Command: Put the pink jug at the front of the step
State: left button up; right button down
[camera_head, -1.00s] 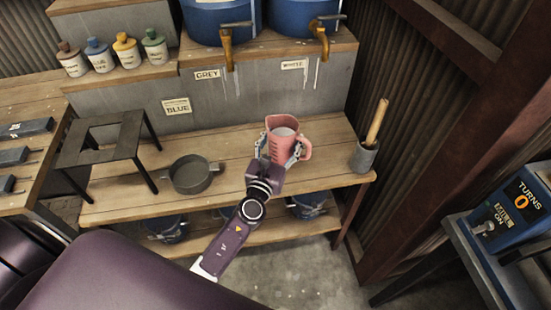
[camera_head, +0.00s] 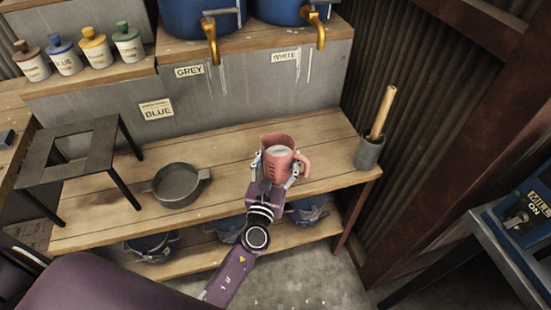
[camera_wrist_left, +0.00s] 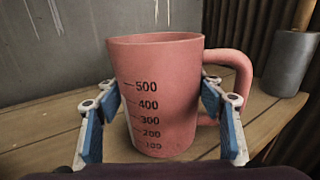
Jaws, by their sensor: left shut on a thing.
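The pink jug (camera_head: 277,150) is upright at the step's wooden top (camera_head: 228,165), toward its right half, with pale contents inside. Its handle points right. My left gripper (camera_head: 274,175) is shut on the jug from the front. In the left wrist view the jug (camera_wrist_left: 160,95) fills the middle, its scale marks facing me, with a blue-padded finger on each side. My right gripper is not in view.
A grey pan (camera_head: 177,184) stands left of the jug. A black metal stand (camera_head: 70,157) is further left. A grey cup with a wooden handle (camera_head: 370,150) stands at the right end. Blue buckets (camera_head: 306,210) sit on the lower shelf. Bare wood lies between pan and jug.

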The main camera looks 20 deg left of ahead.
aim_at(276, 169)
pick_arm(q)
jog(key=shift+s+d+r, duration=0.1)
jog(key=shift+d+r, duration=0.1)
jog(key=shift+r, duration=0.05)
jog(key=shift+f, duration=0.1)
jog(key=o, duration=1.6)
jog(key=shift+f, duration=0.2)
jog(key=o, duration=0.4)
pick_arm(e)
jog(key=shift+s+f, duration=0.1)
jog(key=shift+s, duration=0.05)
pick_arm(q)
jog(key=shift+r, duration=0.25)
jog(key=s, duration=0.7)
jog(key=shift+s+d+f, duration=0.1)
jog(key=shift+s+d, duration=0.15)
jog(key=shift+s, duration=0.05)
